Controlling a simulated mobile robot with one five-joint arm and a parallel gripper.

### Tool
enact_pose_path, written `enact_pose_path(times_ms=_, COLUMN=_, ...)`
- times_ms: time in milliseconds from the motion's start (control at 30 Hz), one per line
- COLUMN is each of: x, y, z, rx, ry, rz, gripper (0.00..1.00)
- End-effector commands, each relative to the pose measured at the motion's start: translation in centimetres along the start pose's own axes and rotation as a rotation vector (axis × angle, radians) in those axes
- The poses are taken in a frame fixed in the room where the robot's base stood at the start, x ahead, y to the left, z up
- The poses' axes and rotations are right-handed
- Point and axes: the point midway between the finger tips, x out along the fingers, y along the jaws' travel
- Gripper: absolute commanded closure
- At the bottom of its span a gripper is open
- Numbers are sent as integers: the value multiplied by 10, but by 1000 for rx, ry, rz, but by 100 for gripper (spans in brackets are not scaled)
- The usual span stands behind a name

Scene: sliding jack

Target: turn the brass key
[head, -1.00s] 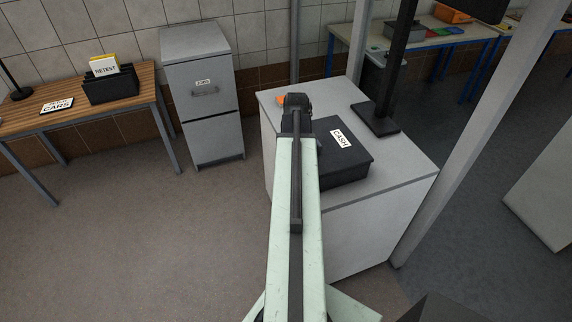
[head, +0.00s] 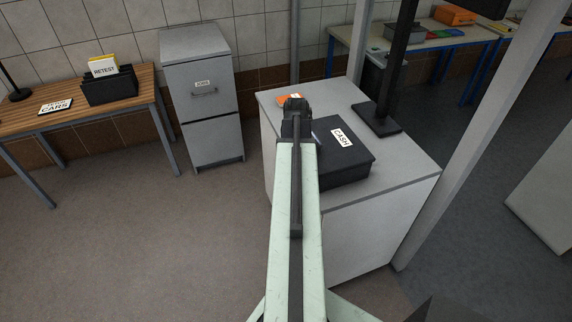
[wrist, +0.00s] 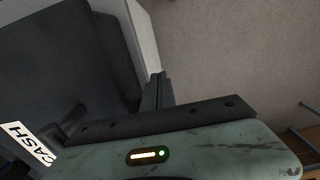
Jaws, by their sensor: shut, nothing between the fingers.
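The brass key does not show in either view. A dark cash box (head: 345,168) with a white CASH label stands on the pale counter, and it fills the left of the wrist view (wrist: 70,60). In the head view my gripper is at the far end of my arm, by the box's left side, and its fingertips are hidden. In the wrist view my gripper (wrist: 158,90) is shut and empty, with its fingers beside the box. I cannot tell whether they touch it.
The pale counter (head: 400,160) also holds an orange item (head: 289,98) behind my arm and a black post on a base (head: 377,121). A grey filing cabinet (head: 203,100) and a wooden table (head: 140,98) stand left. The floor between is clear.

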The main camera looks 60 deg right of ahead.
Motion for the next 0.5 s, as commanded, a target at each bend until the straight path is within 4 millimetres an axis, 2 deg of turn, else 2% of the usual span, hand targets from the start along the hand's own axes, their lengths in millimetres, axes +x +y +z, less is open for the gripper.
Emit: enact_pose_path(times_ms=500, x=0, y=0, z=-15, rx=1, ry=0, rz=0, gripper=100)
